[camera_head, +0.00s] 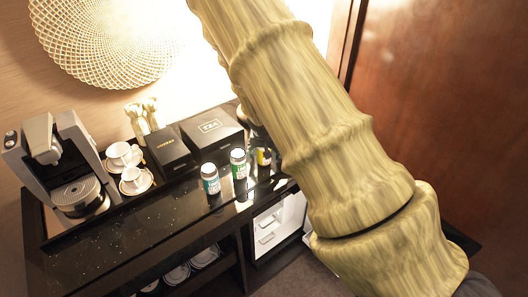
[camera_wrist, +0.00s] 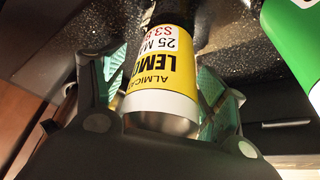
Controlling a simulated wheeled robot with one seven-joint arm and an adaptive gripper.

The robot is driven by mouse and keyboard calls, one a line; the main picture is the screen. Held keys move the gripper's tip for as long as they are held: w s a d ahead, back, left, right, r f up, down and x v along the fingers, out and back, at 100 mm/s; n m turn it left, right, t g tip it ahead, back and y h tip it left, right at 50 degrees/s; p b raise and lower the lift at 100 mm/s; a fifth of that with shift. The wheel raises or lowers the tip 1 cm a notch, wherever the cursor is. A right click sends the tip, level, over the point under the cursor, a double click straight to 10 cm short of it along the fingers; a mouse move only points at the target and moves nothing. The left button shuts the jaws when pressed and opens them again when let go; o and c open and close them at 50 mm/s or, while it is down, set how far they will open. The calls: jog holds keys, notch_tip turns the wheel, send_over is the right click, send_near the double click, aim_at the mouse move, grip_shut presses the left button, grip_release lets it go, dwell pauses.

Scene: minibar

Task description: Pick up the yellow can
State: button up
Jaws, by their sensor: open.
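The yellow can (camera_wrist: 172,58) has a yellow label with lemon lettering, a white band and a silver end. In the wrist view it lies between the two fingers of my gripper (camera_wrist: 165,90), which are open on either side of it. The lettering appears upside down there. I cannot tell whether either finger touches it. In the head view the yellow can (camera_head: 264,157) stands on the dark counter, right of a green can, partly hidden by my arm. My gripper is mostly hidden behind my arm in that view.
The green can (camera_head: 238,164) stands close beside the yellow one and also shows in the wrist view (camera_wrist: 300,40). A white and teal can (camera_head: 210,179) is further left. Black boxes (camera_head: 212,130), cups (camera_head: 134,180) and a coffee machine (camera_head: 65,165) stand on the counter. The front-left counter is clear.

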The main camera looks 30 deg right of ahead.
jog(key=c, duration=1.3)
jog(key=shift+o, duration=0.2)
jog(key=shift+r, duration=0.25)
